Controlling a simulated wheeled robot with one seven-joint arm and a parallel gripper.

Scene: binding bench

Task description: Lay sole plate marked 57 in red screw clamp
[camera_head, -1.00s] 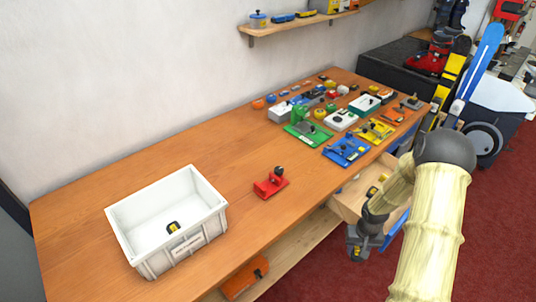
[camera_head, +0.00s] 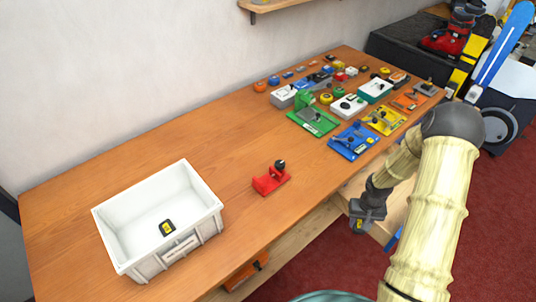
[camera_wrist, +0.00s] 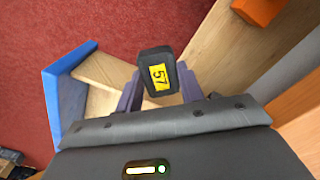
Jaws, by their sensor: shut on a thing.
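The red screw clamp (camera_head: 266,184) stands on the bench near its front edge, to the right of the white crate, with a black knob on top. My gripper (camera_head: 362,222) is beyond the bench's front edge, beside the open drawer and to the right of the clamp. In the wrist view it is shut on the sole plate (camera_wrist: 153,62), a small black block with a yellow label reading 57. The plate hangs between the fingertips, well apart from the clamp.
A white crate (camera_head: 205,226) holds another black piece with a yellow label (camera_head: 168,227). Green (camera_head: 316,122), blue (camera_head: 352,143) and yellow (camera_head: 386,120) fixtures crowd the bench's far end. The bench around the red clamp is clear. A drawer with a blue front (camera_wrist: 54,105) stands open.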

